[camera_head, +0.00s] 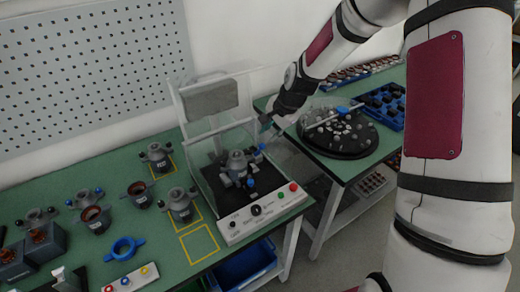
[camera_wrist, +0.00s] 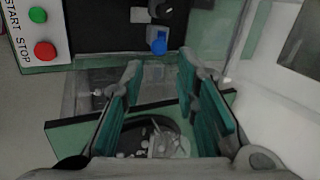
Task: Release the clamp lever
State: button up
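The test station (camera_head: 222,205) holds a grey stator part (camera_head: 237,165) on its black plate behind clear guard panels. Clamp levers with blue knobs sit around it, one on the right (camera_head: 260,149) and one in front (camera_head: 251,183). In the wrist view a blue knob (camera_wrist: 158,43) shows at the top, beyond my fingertips. I cannot tell which lever it belongs to. My gripper (camera_head: 270,127) is beside the station's right side, near the right blue knob. Its teal-padded fingers (camera_wrist: 160,68) are apart, with nothing held between them.
The station's front panel carries a red button (camera_head: 293,187) and a green button (camera_head: 281,197). A black round tray (camera_head: 345,143) with small parts stands on the right-hand table. Several stators and a blue ring (camera_head: 123,249) lie on the left bench. Clear panels are close to my gripper.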

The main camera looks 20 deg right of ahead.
aim_at(259, 151)
jog(key=x, duration=1.3)
jog(key=shift+w+f, duration=0.15)
jog(key=shift+f, duration=0.2)
jog(key=shift+c, duration=0.6)
